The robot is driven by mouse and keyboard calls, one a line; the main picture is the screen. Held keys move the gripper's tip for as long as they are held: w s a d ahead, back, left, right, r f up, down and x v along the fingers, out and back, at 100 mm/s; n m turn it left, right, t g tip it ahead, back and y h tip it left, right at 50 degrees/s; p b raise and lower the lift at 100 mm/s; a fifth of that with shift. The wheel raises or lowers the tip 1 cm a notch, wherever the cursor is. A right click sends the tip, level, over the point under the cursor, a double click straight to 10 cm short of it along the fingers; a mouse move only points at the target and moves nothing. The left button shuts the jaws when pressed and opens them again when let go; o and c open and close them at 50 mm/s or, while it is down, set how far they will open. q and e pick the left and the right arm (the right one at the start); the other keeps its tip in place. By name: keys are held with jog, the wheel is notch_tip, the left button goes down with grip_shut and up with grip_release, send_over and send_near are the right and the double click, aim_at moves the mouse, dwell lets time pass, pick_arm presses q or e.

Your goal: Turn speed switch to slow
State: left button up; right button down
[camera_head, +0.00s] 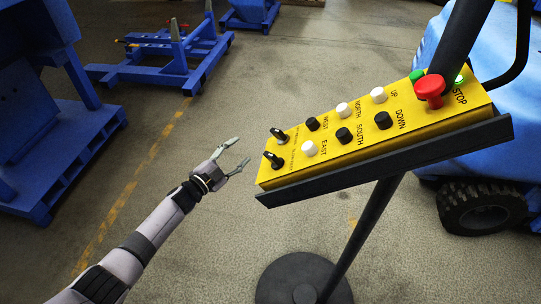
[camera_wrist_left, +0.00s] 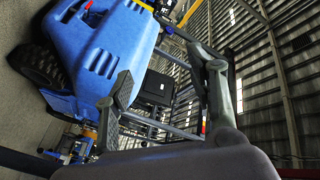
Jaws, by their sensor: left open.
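A yellow control box (camera_head: 372,128) stands tilted on a black post in the head view. At its left end are two black rotary switches, an upper one (camera_head: 279,135) and a lower one (camera_head: 273,160). Their small labels are too small to read, so I cannot tell which is the speed switch. My left gripper (camera_head: 241,156) is open and empty, just left of the box's left end and apart from it. In the left wrist view its two fingers (camera_wrist_left: 163,105) are spread with nothing between them. My right gripper is not in view.
The box also carries black and white push buttons and a red stop button (camera_head: 430,88). A black ledge (camera_head: 400,160) runs along its lower edge. A blue vehicle (camera_head: 475,140) stands behind at right. Blue fixtures (camera_head: 165,55) stand at back left. The floor around my left arm is clear.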

pick_arm(q)
jog(key=w+d+r+m+g+h+b, duration=0.1)
jog(key=d+r+m+g+h, duration=0.15)
jog(key=r+m, duration=0.4)
jog(key=d+r+m+g+h, duration=0.2)
jog(key=d+r+m+h, duration=0.15)
jog(key=r, duration=0.55)
notch_tip(320, 180, up, 19)
jog(key=m+g+y+b, duration=0.4)
jog(key=m+g+y, duration=0.75)
jog(key=m, duration=0.75)
send_over(273, 159)
jog(key=w+a, duration=0.5)
jog(key=a, duration=0.5)
jog(key=shift+h, duration=0.35)
jog(key=p+x, duration=0.1)
jog(key=x, duration=0.4)
jog(key=p+x, duration=0.1)
jog(key=x, duration=1)
jog(key=shift+s+d+f+p, duration=0.1)
jog(key=shift+s+d+p, duration=0.2)
jog(key=shift+d+p, duration=0.15)
jog(key=shift+c, duration=0.3)
jog(key=c, duration=1.1)
